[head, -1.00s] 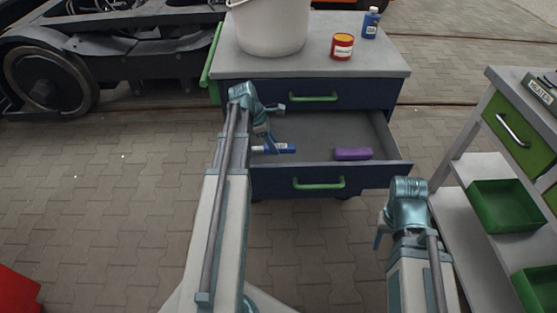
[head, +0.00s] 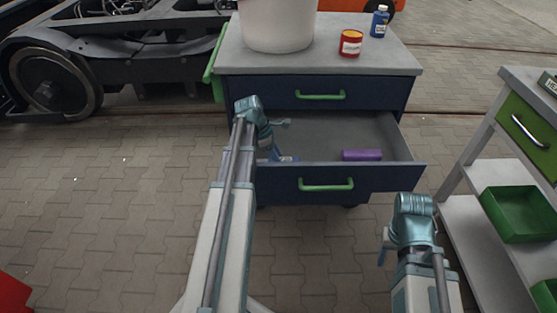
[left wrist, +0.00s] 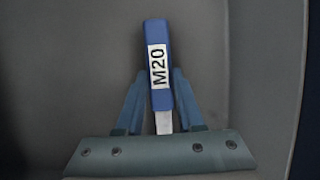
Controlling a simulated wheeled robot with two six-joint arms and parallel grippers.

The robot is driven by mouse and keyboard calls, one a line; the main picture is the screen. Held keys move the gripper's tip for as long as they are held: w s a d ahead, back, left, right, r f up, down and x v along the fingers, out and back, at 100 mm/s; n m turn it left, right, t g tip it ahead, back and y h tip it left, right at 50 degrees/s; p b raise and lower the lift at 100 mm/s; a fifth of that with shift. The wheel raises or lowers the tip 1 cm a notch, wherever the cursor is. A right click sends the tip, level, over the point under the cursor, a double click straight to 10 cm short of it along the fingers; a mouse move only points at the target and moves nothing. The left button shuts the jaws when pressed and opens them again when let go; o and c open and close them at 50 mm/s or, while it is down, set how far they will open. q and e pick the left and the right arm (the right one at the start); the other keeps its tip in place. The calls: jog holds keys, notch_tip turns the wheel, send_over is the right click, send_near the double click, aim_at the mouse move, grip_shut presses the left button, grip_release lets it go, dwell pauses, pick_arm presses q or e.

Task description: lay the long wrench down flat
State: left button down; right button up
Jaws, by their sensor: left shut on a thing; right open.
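The long wrench shows in the left wrist view as a blue handle (left wrist: 157,45) with a white M20 label and a pale metal part running back toward the gripper's palm. My left gripper (left wrist: 159,88) is shut on it, one finger on each side. In the head view my left gripper (head: 272,146) is inside the open drawer (head: 315,140), at its left part. Only a bit of the blue wrench (head: 288,159) shows there; the rest is hidden. I cannot tell whether it touches the drawer floor. My right gripper (head: 384,252) is open and empty, outside in front of the drawer.
A white bucket (head: 277,25), a red tin (head: 350,43) and a blue bottle (head: 380,21) stand on the cabinet top. A shelf cart with a green bin (head: 518,213) stands at right. The drawer's middle is clear.

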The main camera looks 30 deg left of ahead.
pick_arm(q)
jog(key=shift+f, duration=0.2)
jog(key=c, duration=0.5)
grip_release()
jog(key=shift+r, duration=0.2)
jog(key=shift+a+r+p, duration=0.1)
jog(key=shift+r+p, duration=0.4)
jog(key=shift+p+v, duration=5.05)
jog(key=shift+v, duration=0.45)
jog(key=shift+s+r, duration=0.1)
